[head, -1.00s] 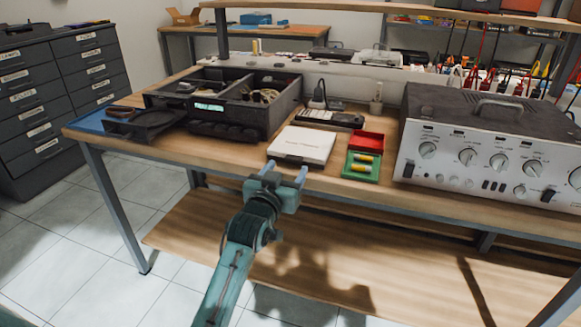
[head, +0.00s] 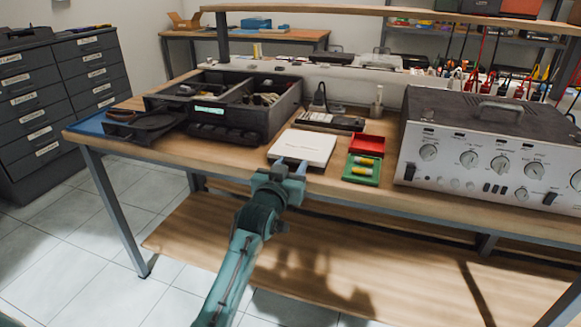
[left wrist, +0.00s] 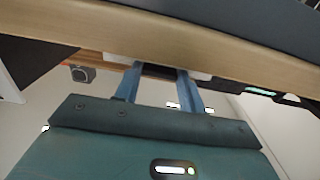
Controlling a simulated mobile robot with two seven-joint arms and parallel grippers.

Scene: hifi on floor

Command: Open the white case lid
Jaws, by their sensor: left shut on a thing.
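The white case (head: 302,147) lies flat near the front edge of the workbench, and its lid looks closed in the head view. My left gripper (head: 291,167) reaches up to the front edge of the case from below and in front. In the left wrist view, the two blue fingers (left wrist: 158,80) are slightly apart at the edge of the white case (left wrist: 200,75), with a dark part between them. The exact part gripped is mostly hidden. My right gripper is not in view.
A black divided box (head: 235,100) stands to the left. A red tray (head: 367,143) and a green tray (head: 362,170) with yellow pieces lie to the right. A large amplifier (head: 490,150) fills the bench's right side. The bench's front edge (left wrist: 200,45) is close to the gripper.

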